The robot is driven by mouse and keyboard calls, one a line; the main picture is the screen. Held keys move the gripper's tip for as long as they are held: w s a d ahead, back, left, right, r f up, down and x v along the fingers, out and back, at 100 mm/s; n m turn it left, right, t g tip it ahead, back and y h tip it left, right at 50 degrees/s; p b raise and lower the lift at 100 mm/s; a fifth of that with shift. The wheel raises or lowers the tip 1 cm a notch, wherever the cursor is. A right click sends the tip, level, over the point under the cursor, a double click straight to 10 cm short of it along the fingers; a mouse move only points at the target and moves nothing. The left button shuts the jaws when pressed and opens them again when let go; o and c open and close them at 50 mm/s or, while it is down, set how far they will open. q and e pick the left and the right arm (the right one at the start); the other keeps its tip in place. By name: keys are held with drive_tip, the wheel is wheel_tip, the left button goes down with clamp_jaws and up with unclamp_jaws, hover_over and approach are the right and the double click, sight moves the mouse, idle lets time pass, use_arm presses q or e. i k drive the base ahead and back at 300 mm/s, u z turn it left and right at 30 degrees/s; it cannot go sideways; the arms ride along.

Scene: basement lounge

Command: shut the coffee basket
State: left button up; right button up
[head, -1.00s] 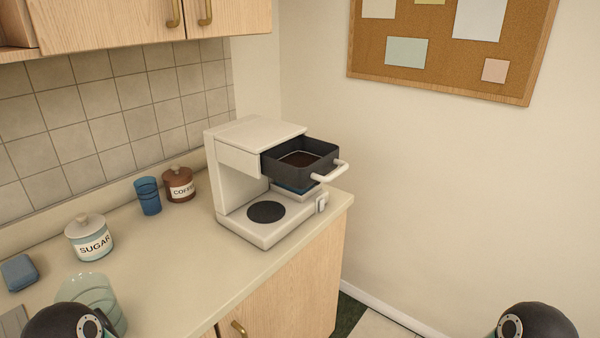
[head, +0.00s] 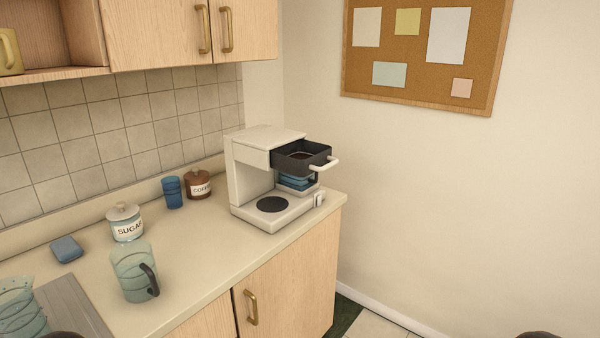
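The coffee basket (head: 293,160) is a dark, open-topped drawer with brown grounds in it. It sticks out to the right from the upper part of the white coffee maker (head: 244,181). Its white handle (head: 324,164) is at the outer end. A blue item (head: 297,182) shows below the basket, inside the machine's side. Only dark rounded parts of my arms show at the bottom left and bottom right edges. Neither gripper's fingers are in view, and nothing of mine is near the basket.
On the counter stand a glass jug (head: 130,270), a sugar jar (head: 126,228), a blue cup (head: 172,192), a coffee jar (head: 198,188) and a blue sponge (head: 67,249). Wooden cabinets (head: 165,35) hang above. The space right of the basket handle is clear up to the wall.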

sight(301, 158)
drive_tip(key=z, duration=0.2)
drive_tip(key=i, duration=0.7)
drive_tip(key=u, duration=0.55)
drive_tip(key=k, duration=0.7)
drive_tip(key=z, duration=0.5)
drive_tip(key=i, duration=1.05)
drive_tip(key=u, duration=0.05)
